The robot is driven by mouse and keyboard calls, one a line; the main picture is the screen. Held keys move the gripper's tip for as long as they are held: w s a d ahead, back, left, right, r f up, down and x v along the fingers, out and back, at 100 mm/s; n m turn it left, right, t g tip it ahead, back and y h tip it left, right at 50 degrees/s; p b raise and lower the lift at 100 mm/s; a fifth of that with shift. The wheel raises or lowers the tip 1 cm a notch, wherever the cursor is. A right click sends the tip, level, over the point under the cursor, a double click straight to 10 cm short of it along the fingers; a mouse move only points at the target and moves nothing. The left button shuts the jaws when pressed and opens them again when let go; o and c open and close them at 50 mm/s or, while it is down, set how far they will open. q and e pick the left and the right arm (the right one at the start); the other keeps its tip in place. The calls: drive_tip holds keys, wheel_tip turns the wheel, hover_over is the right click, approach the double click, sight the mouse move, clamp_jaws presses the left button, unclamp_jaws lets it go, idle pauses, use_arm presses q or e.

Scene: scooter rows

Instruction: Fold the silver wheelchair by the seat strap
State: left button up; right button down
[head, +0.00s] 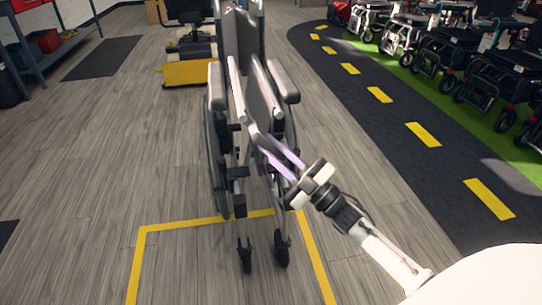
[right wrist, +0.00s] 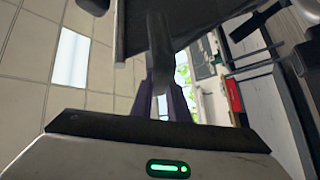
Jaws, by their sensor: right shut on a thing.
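The silver wheelchair (head: 239,110) stands upright in the middle of the head view, with grey armrests and dark panels. Its two sides are close together, and the dark seat (head: 262,98) is bunched up steeply between the armrests. My right gripper (head: 268,144) reaches in from the lower right with its purple fingers at the front of the seat. In the right wrist view the fingers (right wrist: 163,95) are shut on a dark strap (right wrist: 160,48) hanging below the seat. The strap's grip point is partly hidden in the head view. My left gripper is out of view.
A yellow floor line (head: 190,223) runs around the front casters. A scooter with a yellow base (head: 190,73) stands behind. Walkers and scooters (head: 440,45) line the right, beyond a dark lane (head: 400,125). A shelf (head: 50,45) stands far left. The left floor is mostly clear.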

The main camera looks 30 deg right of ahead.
drive_tip(key=shift+s+d, duration=0.1)
drive_tip(key=shift+d, duration=0.45)
drive_tip(key=shift+f, duration=0.1)
drive_tip(key=c, duration=1.7)
unclamp_jaws()
drive_tip(key=shift+s+d+m, duration=0.15)
drive_tip(key=shift+m, duration=0.15)
drive_tip(key=shift+a, duration=0.2)
drive_tip(key=shift+s, duration=0.2)
drive_tip(key=p+v, duration=0.1)
drive_tip(key=v, duration=0.8)
drive_tip(key=shift+s+d+f, duration=0.2)
drive_tip(key=shift+s+f, duration=0.05)
drive_tip(key=shift+s, duration=0.05)
